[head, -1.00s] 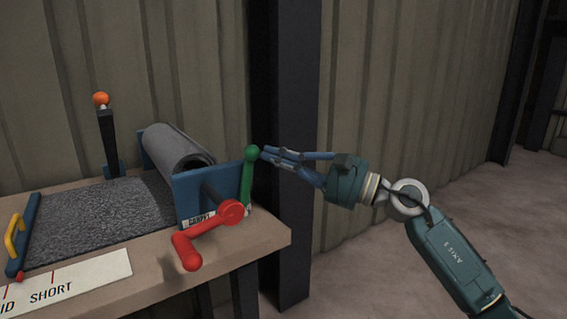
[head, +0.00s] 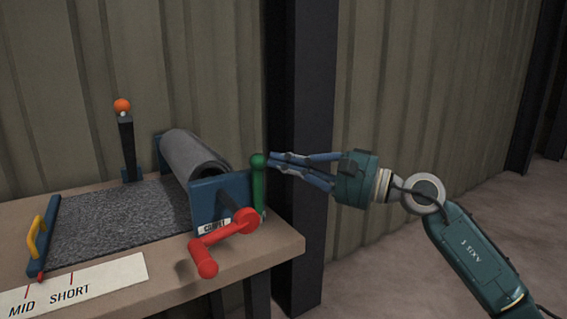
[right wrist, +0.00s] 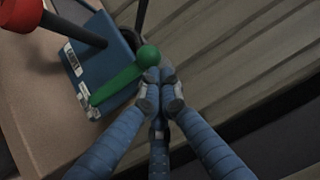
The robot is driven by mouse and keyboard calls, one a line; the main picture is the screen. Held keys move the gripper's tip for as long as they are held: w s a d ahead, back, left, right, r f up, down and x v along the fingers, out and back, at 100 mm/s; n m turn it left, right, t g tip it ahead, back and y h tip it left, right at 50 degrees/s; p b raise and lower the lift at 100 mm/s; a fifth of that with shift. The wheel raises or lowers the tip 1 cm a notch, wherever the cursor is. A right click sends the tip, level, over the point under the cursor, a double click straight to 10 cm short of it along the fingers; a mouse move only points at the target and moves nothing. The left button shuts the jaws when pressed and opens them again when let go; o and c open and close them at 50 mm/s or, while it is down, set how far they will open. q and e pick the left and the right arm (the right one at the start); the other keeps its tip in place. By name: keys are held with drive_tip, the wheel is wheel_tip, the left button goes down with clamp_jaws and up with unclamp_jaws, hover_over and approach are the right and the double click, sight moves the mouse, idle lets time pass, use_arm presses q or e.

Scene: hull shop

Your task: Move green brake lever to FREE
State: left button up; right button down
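The green brake lever (head: 259,185) stands nearly upright at the right end of the roller's blue side plate. Its round green knob is at the top. In the right wrist view the lever (right wrist: 120,80) runs from the plate up to the knob, just in front of the fingertips. My right gripper (head: 271,158) comes in from the right with its fingers drawn together, tips at the knob's right side, touching or very close. In the right wrist view the fingertips (right wrist: 160,88) meet just below the knob, not around it. No FREE marking is readable. My left gripper is not in view.
A red crank (head: 225,240) sticks out just in front of the lever. The blue side plate (head: 207,203) carries a grey roll (head: 195,155). An orange-knobbed black lever (head: 127,145) stands behind. A dark post (head: 305,110) rises behind the gripper. The bench (head: 270,250) ends at right.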

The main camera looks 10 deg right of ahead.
drive_tip(key=v, duration=1.2)
